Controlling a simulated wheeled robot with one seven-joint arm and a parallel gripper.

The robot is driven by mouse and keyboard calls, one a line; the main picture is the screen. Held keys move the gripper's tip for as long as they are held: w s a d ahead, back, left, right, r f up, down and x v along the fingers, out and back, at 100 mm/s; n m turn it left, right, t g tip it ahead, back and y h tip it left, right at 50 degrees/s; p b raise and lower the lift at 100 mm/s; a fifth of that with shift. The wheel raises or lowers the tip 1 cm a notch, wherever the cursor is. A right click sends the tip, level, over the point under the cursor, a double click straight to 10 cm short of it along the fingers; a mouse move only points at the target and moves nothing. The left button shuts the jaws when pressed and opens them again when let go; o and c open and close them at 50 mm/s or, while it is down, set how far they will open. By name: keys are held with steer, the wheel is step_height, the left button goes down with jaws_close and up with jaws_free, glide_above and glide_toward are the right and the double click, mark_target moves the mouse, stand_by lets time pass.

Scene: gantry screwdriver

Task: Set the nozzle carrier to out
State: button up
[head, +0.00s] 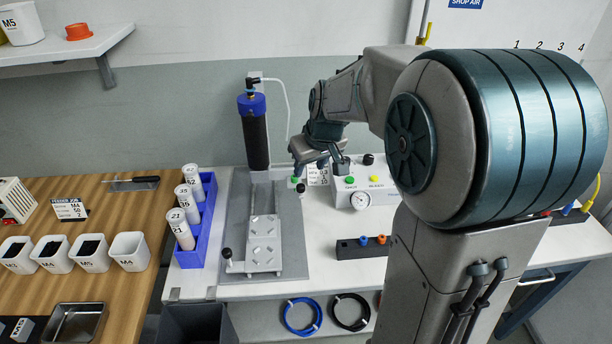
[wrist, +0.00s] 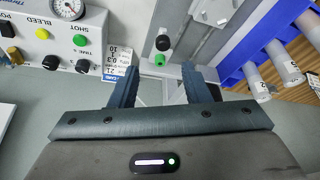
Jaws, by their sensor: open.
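My gripper (head: 318,163) is open and empty above the back right of the grey fixture plate (head: 291,240). Its two fingers (wrist: 160,75) also show in the wrist view. A black knob (wrist: 162,43) and a green round part (wrist: 159,60) lie beyond and between the fingertips there, apart from them. The same black knob (head: 300,188) shows just below my gripper in the head view. A black upright cylinder with a blue cap (head: 254,130) stands at the back of the fixture. I cannot tell which part is the nozzle carrier, or its setting.
A control box with a gauge (head: 360,200) stands right of my gripper, close by. A blue rack (head: 196,240) of white tubes stands left of the fixture. A slide plate with a black-knobbed lever (head: 226,253) lies at the fixture's front. A dark block (head: 362,253) sits front right.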

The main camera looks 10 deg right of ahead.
steer(key=v, duration=0.5)
steer(key=shift+d, duration=0.1)
steer(key=s+m+p, duration=0.1)
steer(key=s+p, duration=0.1)
steer(key=s, duration=0.8)
steer(key=s+a+f+m+g+h+p, duration=0.1)
steer(key=s+m, duration=0.1)
steer(key=s, duration=0.8)
steer(key=shift+s+a+f+p, duration=0.25)
steer(key=shift+s+p, duration=0.05)
steer(key=shift+p, duration=0.1)
